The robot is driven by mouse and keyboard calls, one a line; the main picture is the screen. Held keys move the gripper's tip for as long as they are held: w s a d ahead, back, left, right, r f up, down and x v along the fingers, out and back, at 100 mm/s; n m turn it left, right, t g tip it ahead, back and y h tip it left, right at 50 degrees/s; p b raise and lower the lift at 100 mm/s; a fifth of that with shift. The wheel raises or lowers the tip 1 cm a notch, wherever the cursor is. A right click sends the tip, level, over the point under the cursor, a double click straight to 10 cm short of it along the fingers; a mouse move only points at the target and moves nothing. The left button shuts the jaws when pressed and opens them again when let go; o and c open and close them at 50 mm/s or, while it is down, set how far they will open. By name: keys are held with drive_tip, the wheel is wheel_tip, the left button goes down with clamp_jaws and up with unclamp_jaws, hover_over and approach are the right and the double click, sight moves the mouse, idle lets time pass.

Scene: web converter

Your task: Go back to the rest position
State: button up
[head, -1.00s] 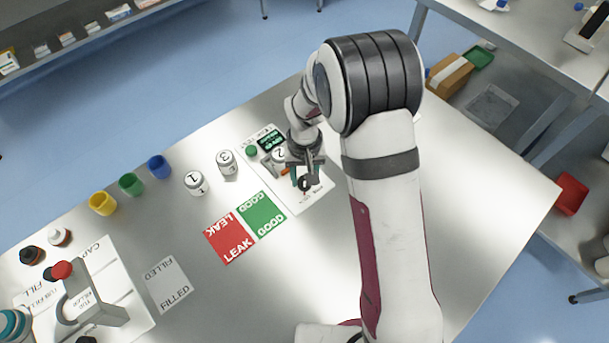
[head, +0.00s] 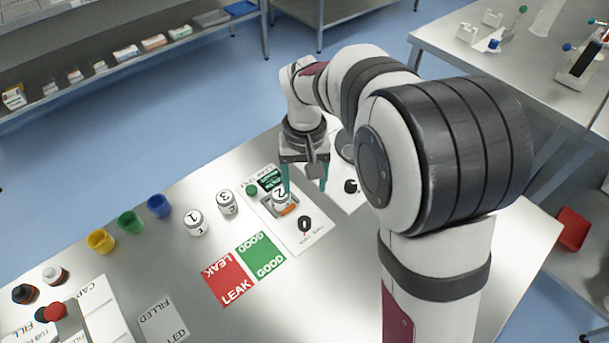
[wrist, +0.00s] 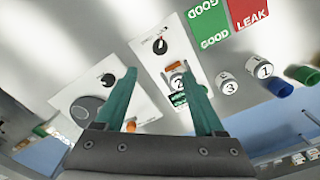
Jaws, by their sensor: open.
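My gripper (head: 306,185) is open and empty, raised above the far part of the steel table (head: 150,240), with its two green fingers pointing down. A white jar marked 2 (head: 281,197) sits in the leak tester (head: 305,240), a white panel with a green button and a black knob. In the head view the jar is beside and below my left finger; I cannot tell if they touch there, but the wrist view shows the jar (wrist: 176,82) in its holder.
White jars 1 (head: 195,223) and 3 (head: 226,203) stand left of the tester. Red LEAK (head: 227,279) and green GOOD (head: 262,256) cards lie in front. Yellow (head: 100,241), green (head: 130,223) and blue (head: 158,206) cups stand further left. A second panel (wrist: 108,95) lies beside the tester.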

drive_tip(key=shift+r, duration=0.85)
drive_tip(key=s+d+r+m+y, duration=0.1)
drive_tip(key=s+d+m, duration=0.2)
drive_tip(key=s, duration=0.9)
drive_tip(key=s+d+r+m, duration=0.2)
drive_tip(key=s+d+m, duration=0.2)
drive_tip(key=s+d, duration=0.3)
drive_tip(key=s, duration=0.5)
drive_tip(key=shift+s+r+y, duration=0.15)
drive_tip(key=shift+s+y, duration=0.1)
drive_tip(key=shift+y, duration=0.15)
